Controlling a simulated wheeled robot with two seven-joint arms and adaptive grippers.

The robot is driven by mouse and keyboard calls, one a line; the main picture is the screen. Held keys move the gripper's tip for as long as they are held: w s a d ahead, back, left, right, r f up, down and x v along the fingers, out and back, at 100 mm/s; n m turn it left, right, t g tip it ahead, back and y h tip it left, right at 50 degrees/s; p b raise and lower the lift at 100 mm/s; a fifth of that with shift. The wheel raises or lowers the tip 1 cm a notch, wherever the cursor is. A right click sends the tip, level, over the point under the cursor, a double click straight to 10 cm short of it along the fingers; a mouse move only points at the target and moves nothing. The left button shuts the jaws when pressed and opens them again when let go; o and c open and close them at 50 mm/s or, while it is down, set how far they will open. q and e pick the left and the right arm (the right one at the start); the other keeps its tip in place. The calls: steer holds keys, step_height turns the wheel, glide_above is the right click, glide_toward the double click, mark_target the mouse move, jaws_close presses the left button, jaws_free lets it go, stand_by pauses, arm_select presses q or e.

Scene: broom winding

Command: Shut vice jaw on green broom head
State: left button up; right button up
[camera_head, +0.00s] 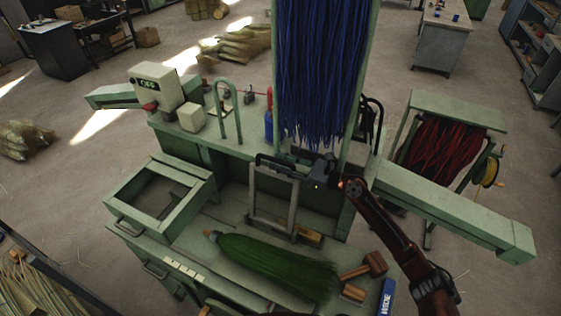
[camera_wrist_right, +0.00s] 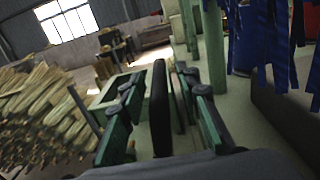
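The green broom head (camera_head: 270,265) lies on its side on the green bench, its bound end to the left and bristles spread to the right. Behind it, a grey upright frame (camera_head: 255,205) that looks like the vice jaw stands away from the broom head. My right gripper (camera_head: 270,164) is at the frame's top. In the right wrist view, its green fingers (camera_wrist_right: 160,110) are apart, either side of a dark bar (camera_wrist_right: 160,85). Gaps seem to show beside the bar; contact is unclear. My left gripper is not in view.
Blue strands (camera_head: 318,70) hang behind the gripper. A wooden mallet (camera_head: 375,263) and a blue box (camera_head: 386,297) lie right of the broom head. An open-topped green tray (camera_head: 150,190) is on the left. A control box (camera_head: 155,85) stands at the back left.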

steer(key=shift+c, duration=0.4)
jaws_close()
stand_by(0.4)
